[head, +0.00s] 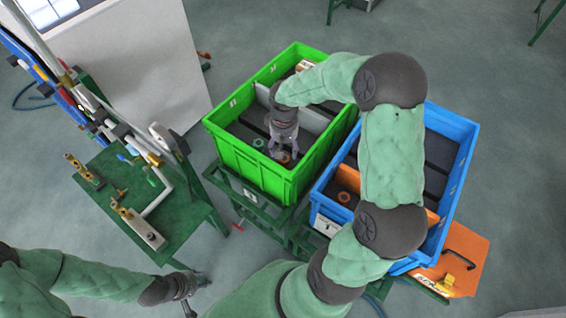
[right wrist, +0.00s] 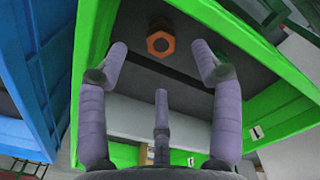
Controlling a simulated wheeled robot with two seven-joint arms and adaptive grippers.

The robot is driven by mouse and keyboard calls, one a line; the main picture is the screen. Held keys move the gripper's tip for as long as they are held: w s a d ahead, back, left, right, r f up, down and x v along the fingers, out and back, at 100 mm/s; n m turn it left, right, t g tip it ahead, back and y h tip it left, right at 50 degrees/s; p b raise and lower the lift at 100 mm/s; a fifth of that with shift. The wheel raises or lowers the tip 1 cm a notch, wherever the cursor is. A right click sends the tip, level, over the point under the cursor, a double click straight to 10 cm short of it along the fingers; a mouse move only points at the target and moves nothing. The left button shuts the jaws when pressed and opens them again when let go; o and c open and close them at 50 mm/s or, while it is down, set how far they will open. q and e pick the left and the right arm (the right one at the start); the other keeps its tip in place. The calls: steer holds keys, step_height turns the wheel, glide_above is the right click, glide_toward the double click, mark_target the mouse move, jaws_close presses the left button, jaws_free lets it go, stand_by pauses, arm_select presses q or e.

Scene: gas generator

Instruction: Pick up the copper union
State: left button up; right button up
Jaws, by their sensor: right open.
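The copper union (right wrist: 160,43), a small copper-coloured hexagonal ring, lies on the dark floor of the green crate. In the head view the copper union (head: 282,157) shows just by my right fingertips. My right gripper (head: 283,151) reaches down into the green crate, open and empty. In the right wrist view its fingers (right wrist: 160,62) are spread, with the union beyond them and between their tips, apart from them. My left gripper (head: 196,297) hangs at the lower left, its fingers apart with nothing seen between them.
A green ring (head: 258,142) lies near the union in the green crate (head: 240,158). The blue crate (head: 462,175) to the right holds another copper ring (head: 343,197). A green table (head: 165,235) with pipes stands left. My right arm crosses over both crates.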

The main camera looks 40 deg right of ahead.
mark_target(284, 160)
step_height(284, 160, down, 4)
steer(key=shift+b, duration=0.35)
steer(key=shift+w+d+f+b, duration=0.15)
steer(key=shift+f+b, duration=0.15)
steer(key=shift+f, duration=1.2)
steer(key=shift+w+d+f+b, duration=0.15)
steer(key=shift+f+b, duration=0.1)
steer(key=shift+f, duration=1.2)
steer(key=shift+s, duration=0.1)
steer(key=shift+c, duration=0.3)
steer(key=c, duration=1.3)
